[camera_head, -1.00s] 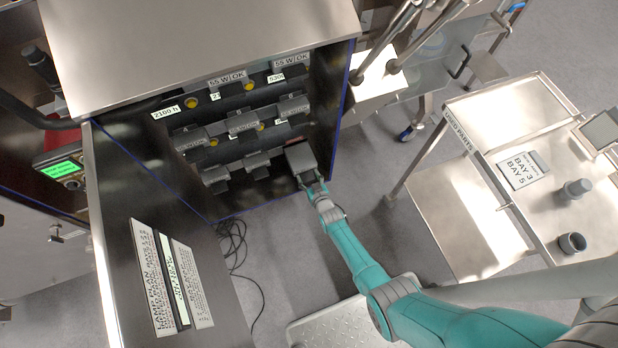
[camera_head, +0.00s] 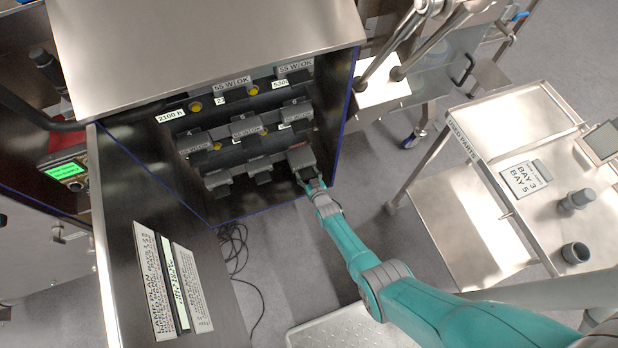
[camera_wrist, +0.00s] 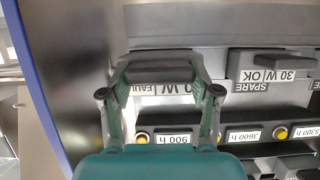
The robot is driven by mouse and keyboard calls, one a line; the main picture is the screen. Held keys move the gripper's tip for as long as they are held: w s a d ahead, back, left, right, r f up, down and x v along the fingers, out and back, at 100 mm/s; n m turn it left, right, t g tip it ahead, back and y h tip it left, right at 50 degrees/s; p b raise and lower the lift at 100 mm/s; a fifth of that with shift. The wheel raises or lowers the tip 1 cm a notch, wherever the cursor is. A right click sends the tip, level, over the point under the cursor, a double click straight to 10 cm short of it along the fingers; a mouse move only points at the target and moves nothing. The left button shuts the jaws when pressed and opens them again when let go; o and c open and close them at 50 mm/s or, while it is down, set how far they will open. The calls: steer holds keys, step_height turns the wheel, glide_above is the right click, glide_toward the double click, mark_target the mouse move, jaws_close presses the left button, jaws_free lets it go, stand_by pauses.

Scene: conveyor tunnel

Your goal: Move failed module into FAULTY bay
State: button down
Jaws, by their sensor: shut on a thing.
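My gripper (camera_head: 312,183) is shut on a dark grey module (camera_head: 302,158) at the right end of the rack's lowest row. In the wrist view my gripper (camera_wrist: 160,92) has a finger at each side of the module (camera_wrist: 163,72). Partly covered lettering between the fingers reads "0 W" and "FAUL", upside down. The module is at the mouth of this bay; I cannot tell how deep it sits.
Other modules fill the rack's rows, with yellow buttons and hour labels. The open cabinet door (camera_head: 150,240) stands at the left. A steel trolley (camera_head: 500,125) with a "BAY 3 BAY 5" card (camera_head: 527,178) stands at the right. Cables (camera_head: 235,250) lie on the floor.

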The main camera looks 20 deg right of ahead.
mark_target(305, 167)
steer(key=shift+w, duration=2.25)
steer(key=shift+s, duration=0.1)
steer(key=shift+r, duration=0.1)
steer(key=shift+c, duration=0.9)
jaws_free()
steer(key=shift+s, duration=0.15)
steer(key=shift+s, duration=0.35)
steer(key=v, duration=1.1)
steer(key=shift+r, duration=0.2)
